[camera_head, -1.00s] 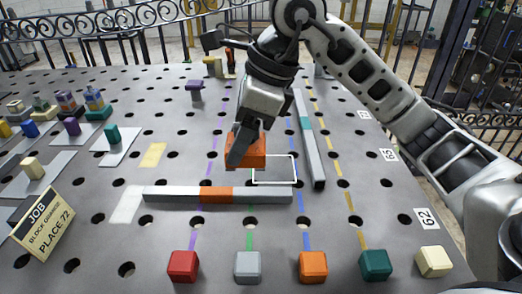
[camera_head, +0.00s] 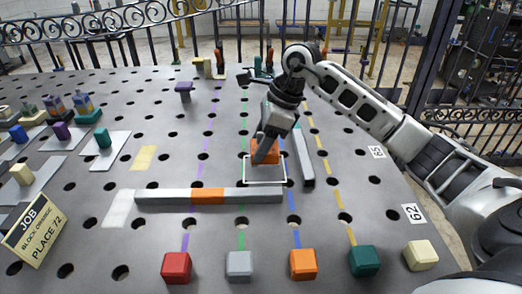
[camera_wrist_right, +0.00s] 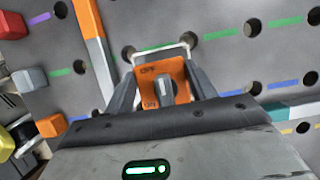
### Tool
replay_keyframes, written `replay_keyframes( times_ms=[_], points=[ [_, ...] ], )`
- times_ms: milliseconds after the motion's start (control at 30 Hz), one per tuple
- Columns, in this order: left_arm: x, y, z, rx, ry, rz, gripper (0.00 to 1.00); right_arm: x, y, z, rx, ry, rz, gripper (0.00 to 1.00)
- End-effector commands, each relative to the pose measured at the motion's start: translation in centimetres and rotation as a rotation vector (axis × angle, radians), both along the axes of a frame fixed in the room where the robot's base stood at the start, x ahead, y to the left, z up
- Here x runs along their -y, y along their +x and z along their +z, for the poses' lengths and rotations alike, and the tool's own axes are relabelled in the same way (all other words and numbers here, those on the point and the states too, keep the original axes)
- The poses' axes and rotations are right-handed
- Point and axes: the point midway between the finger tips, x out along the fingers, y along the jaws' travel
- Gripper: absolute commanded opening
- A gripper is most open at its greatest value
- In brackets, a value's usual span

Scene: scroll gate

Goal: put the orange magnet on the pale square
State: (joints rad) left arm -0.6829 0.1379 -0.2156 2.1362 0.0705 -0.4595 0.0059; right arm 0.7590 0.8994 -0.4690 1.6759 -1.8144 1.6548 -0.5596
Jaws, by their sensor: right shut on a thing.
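The orange magnet (camera_head: 273,152) is a block with a dark knob and OFF/ON lettering, clear in the right wrist view (camera_wrist_right: 180,72). My right gripper (camera_head: 263,156) is shut on it, one finger on each side in the wrist view. The pale square is a white outline (camera_head: 265,184) on the grey table; it also shows in the wrist view (camera_wrist_right: 160,48). In the head view, the magnet overlaps the outline's far edge. I cannot tell whether the magnet touches the table. My left gripper is not in view.
A long grey bar (camera_head: 250,195) with an orange section lies in front of the square. A second bar (camera_head: 304,158) lies to its right. Several coloured cubes, including a red one (camera_head: 176,267), line the front. A job sign (camera_head: 34,231) stands front left.

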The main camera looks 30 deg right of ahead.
Motion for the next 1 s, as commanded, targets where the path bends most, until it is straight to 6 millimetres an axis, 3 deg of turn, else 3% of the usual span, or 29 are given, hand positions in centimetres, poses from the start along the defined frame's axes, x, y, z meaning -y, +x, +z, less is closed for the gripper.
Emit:
replay_keyframes(
  times_ms=[200,600,633,700,1000],
  points=[
    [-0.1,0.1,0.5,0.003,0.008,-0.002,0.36,-0.1,0.0,-2.4,0.002,0.002,-0.001,0.04],
    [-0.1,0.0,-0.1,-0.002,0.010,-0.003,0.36,-0.1,0.0,-3.0,0.006,0.001,-0.001,0.04],
    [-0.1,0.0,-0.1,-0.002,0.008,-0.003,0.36,-0.1,-0.1,-3.2,-0.001,-0.001,-0.001,0.59],
    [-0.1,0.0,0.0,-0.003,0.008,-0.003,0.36,-0.1,-0.1,-3.1,-0.002,0.000,-0.001,0.78],
    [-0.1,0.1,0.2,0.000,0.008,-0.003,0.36,-0.1,-0.1,-2.9,-0.002,0.000,-0.001,0.78]
  ],
)
